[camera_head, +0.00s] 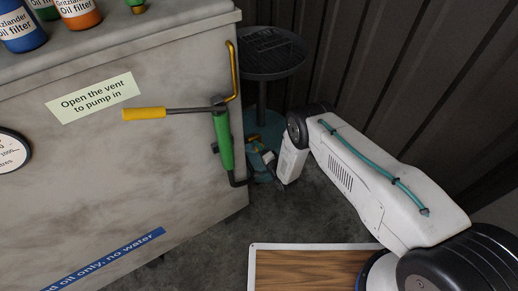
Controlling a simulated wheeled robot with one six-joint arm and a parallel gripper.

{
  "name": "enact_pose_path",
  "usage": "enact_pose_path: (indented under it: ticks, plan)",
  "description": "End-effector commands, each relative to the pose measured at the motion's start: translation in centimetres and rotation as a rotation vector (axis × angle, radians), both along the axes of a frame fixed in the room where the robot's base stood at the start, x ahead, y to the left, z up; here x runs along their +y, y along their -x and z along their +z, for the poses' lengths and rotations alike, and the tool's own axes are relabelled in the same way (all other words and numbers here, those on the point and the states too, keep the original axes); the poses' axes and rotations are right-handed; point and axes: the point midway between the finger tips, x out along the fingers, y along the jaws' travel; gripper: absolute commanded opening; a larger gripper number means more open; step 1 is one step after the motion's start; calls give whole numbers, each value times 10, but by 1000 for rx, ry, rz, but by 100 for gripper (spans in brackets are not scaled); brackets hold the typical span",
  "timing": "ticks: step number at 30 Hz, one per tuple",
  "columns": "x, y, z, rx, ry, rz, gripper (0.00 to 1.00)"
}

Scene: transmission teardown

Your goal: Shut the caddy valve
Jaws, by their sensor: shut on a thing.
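The oil caddy stands in the gap right of the grey tank, with a dark round drain pan (270,52) on a post above a teal base (268,128). The caddy valve (256,147) seems to be the small fitting low on the caddy; it is tiny here, and its handle angle cannot be told. My gripper (268,158) reaches in from the right, low beside the caddy, and is shut on what looks like the valve. My own wrist hides part of the fingers and the base.
The grey tank (160,160) fills the left, with a green hand pump (223,140) and its yellow-gripped lever (145,114) sticking out. A dark corrugated wall (400,70) closes the back. A wooden-topped board (310,272) lies at the front. Some floor (220,240) is clear.

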Motion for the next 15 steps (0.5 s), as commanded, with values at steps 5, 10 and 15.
enact_pose_path:
  ticks: [5, 10, 15]
  plan:
    - [-1, 0, 0, 63, -92, -1, 19]
    - [-1, 0, 0, 102, -150, -1, 19]
    - [-1, 0, 0, 123, -181, -2, 19]
